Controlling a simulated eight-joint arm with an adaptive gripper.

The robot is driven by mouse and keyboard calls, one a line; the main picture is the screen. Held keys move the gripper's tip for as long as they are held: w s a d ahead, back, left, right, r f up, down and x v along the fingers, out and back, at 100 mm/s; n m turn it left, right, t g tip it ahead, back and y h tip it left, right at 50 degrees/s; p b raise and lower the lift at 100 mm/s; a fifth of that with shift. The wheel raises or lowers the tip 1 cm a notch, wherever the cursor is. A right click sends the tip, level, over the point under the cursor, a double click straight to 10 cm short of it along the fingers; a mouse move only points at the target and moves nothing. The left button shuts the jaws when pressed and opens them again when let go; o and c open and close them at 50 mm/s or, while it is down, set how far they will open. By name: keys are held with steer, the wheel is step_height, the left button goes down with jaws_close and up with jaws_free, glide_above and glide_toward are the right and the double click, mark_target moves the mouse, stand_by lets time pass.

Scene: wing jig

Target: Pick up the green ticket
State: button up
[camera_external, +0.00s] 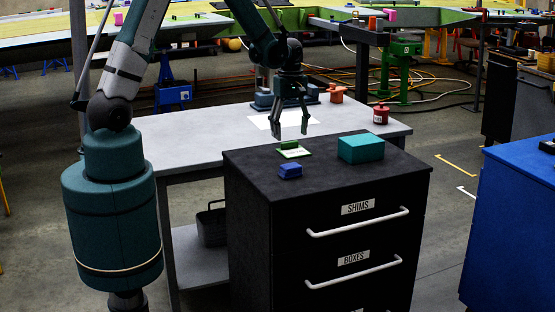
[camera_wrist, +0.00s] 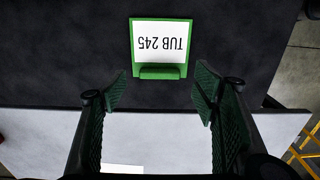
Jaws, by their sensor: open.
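The green ticket (camera_external: 294,150) lies flat on top of the black drawer cabinet, near its back left edge. In the wrist view the green ticket (camera_wrist: 160,70) has a white label reading "TUB 245", upside down, with a raised green bar along its lower side. My gripper (camera_external: 292,136) is above the cabinet's back left edge, close to the ticket. In the wrist view my gripper (camera_wrist: 160,88) has its fingers spread with nothing between them, and the ticket lies just beyond the fingertips.
A small blue block (camera_external: 290,171) and a larger teal box (camera_external: 360,148) share the black cabinet top (camera_external: 325,180) with the ticket. Behind is a white table (camera_external: 200,145) with a red canister (camera_external: 381,114) and an orange part (camera_external: 336,94). A blue cabinet (camera_external: 515,210) stands right.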

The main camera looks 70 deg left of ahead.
mark_target(290, 149)
steer(key=shift+f, duration=2)
steer(key=shift+c, duration=0.5)
steer(key=c, duration=0.9)
